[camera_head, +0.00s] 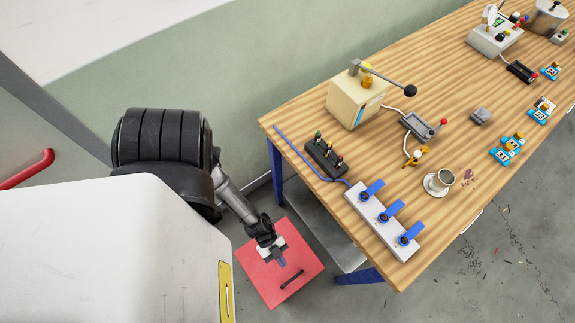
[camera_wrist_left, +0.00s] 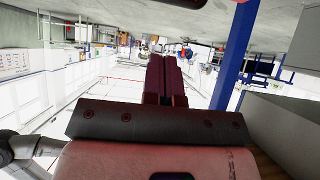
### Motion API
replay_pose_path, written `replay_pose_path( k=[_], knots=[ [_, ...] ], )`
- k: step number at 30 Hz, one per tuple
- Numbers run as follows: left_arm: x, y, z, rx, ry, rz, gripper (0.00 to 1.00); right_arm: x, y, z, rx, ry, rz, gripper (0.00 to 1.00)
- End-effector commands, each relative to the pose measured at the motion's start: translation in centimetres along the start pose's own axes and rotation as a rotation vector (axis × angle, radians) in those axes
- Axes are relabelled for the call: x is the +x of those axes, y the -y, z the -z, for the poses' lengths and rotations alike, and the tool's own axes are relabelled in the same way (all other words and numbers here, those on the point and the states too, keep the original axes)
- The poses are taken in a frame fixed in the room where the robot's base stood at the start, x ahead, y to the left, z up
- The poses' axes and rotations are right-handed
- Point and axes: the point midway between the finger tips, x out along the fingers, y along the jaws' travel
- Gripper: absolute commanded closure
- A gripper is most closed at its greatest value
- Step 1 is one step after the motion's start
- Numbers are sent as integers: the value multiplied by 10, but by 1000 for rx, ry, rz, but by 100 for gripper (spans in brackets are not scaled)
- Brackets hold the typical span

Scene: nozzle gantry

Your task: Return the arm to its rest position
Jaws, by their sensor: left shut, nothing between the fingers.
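My left arm reaches down beside the wooden table, and its gripper (camera_head: 282,262) hangs above a red box top with a dark slot or handle. In the left wrist view the left gripper's fingers (camera_wrist_left: 165,80) are shut together with nothing between them. The left gripper is off the table, to the left of its near end. My right gripper is not in either view.
The wooden table (camera_head: 300,110) holds a beige lever machine (camera_head: 355,98), a white block with blue levers (camera_head: 384,220), a dark block with coloured knobs (camera_head: 325,158) and a cup (camera_head: 440,181). The red box (camera_head: 256,278) stands on the floor beside a blue table leg (camera_head: 359,276).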

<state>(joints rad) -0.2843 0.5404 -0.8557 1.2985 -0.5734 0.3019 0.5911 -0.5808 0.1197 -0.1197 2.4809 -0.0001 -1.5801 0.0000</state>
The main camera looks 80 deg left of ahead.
Motion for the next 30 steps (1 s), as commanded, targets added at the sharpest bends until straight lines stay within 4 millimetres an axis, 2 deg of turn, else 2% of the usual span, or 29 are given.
replay_pose_path(
  k=[3,9,15,24,26,30],
  knots=[
    [-21,0,0,0,1,0,100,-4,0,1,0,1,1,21],
    [-41,0,-1,1,-1,0,100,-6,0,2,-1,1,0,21],
    [-48,0,-1,0,-1,0,100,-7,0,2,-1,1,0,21],
    [-49,0,-1,32,1,2,100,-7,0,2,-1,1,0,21],
    [-49,5,-9,68,46,28,100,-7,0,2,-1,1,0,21],
    [-55,24,-38,140,244,131,100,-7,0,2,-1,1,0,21]
  ],
)
